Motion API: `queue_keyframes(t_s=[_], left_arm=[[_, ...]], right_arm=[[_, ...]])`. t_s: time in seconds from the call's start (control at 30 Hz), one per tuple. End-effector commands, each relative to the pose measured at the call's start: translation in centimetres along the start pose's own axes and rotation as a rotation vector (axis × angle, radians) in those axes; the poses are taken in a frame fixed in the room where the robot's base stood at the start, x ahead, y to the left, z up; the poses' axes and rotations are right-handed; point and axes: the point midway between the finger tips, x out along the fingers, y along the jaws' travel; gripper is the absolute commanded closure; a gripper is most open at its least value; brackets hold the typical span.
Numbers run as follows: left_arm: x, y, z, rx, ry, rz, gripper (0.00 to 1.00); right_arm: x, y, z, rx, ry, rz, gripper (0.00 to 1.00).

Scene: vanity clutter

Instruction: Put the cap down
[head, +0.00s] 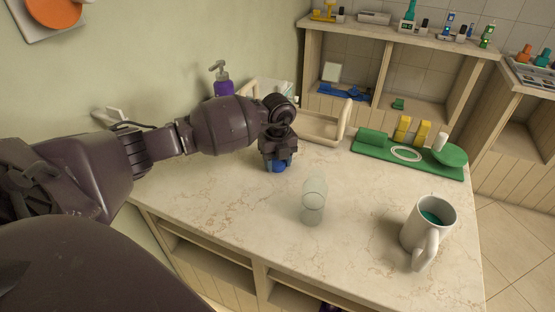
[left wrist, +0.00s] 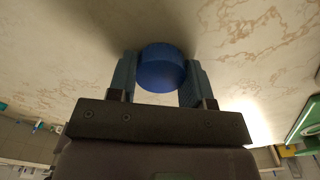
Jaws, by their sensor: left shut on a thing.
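My left gripper (head: 278,162) is over the back left part of the counter. It is shut on the blue cap (head: 279,167), which shows below the fingers. In the left wrist view the blue cap (left wrist: 161,68) sits between the two fingertips, close to the marble counter (left wrist: 70,40). I cannot tell whether the cap touches the counter (head: 260,225). My right gripper is not in view.
A clear glass (head: 314,200) stands mid-counter, and a white mug (head: 428,228) with teal contents stands at the right. A purple pump bottle (head: 223,86) and a wooden-framed tray (head: 322,132) are behind my arm. A green mat (head: 370,150) with several items lies back right. The front left counter is clear.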

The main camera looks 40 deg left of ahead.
Motion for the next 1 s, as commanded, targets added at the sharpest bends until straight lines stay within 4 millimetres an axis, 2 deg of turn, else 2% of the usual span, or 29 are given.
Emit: queue_keyframes(t_s=[0.03,0.07,0.2,0.57,0.67,1.0], left_arm=[[0.2,0.0,0.0,0.0,0.0,0.001,0.83],[0.1,0.0,0.0,0.0,0.0,0.0,0.5],[0.1,0.0,0.0,0.0,0.0,0.0,0.29],[-0.4,0.0,0.0,0.001,0.0,-0.001,0.29],[-1.6,0.0,0.0,0.001,-0.003,-0.003,0.29],[-8.2,0.0,0.0,0.001,-0.005,-0.005,0.29]], right_arm=[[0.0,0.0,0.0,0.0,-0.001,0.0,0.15],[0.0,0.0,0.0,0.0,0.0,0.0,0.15],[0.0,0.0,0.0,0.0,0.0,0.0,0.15],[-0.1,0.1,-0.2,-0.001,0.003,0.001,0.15],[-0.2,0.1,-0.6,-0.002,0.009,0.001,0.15],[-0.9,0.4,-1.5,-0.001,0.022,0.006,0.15]])
